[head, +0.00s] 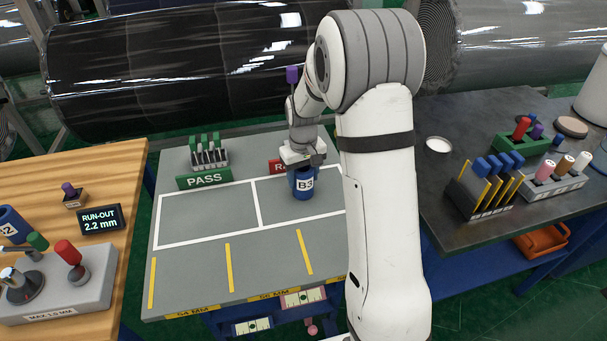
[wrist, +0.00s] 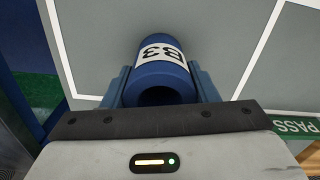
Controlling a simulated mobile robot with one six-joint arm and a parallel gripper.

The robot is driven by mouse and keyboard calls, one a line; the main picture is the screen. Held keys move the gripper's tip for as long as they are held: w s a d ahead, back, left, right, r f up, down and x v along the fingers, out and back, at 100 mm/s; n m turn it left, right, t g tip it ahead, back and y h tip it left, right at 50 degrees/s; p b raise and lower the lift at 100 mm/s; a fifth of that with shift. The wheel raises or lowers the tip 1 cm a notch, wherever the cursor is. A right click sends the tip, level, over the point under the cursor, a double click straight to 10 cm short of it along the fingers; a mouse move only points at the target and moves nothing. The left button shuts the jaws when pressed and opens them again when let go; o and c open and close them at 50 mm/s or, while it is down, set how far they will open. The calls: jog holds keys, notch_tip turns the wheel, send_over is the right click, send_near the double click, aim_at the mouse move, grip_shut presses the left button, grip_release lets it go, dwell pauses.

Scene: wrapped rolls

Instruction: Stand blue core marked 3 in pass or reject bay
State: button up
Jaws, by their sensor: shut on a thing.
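The blue core marked B3 (head: 304,185) is upright in the right-hand white-outlined bay, below a red sign (head: 277,167) mostly hidden by my arm, with only an R showing. My gripper (head: 302,168) is shut on the core's upper end from above. In the wrist view the core (wrist: 164,72) sits between the two blue fingers of my gripper (wrist: 163,90), its label showing. I cannot tell whether its base touches the grey table. The left bay (head: 208,216), below the green PASS sign (head: 204,179), is empty.
A display (head: 100,219) reads RUN-OUT 2.2 mm. A grey fixture (head: 65,290) and another blue core (head: 14,226) are on the wooden bench at left. A dark table (head: 465,230) at right holds racks of coloured pieces. My arm hides the right bay's right side.

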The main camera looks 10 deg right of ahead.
jog(key=shift+s+r, duration=0.1)
jog(key=shift+r, duration=0.05)
jog(key=o, duration=1.2)
jog(key=shift+c, duration=0.2)
notch_tip(320, 180, up, 12)
jog(key=s+r+m+t, duration=0.2)
jog(key=s, duration=2.4)
jog(key=shift+a+r+t+b, duration=0.25)
jog(key=shift+a+t+b, duration=0.05)
jog(key=shift+a+t, duration=0.15)
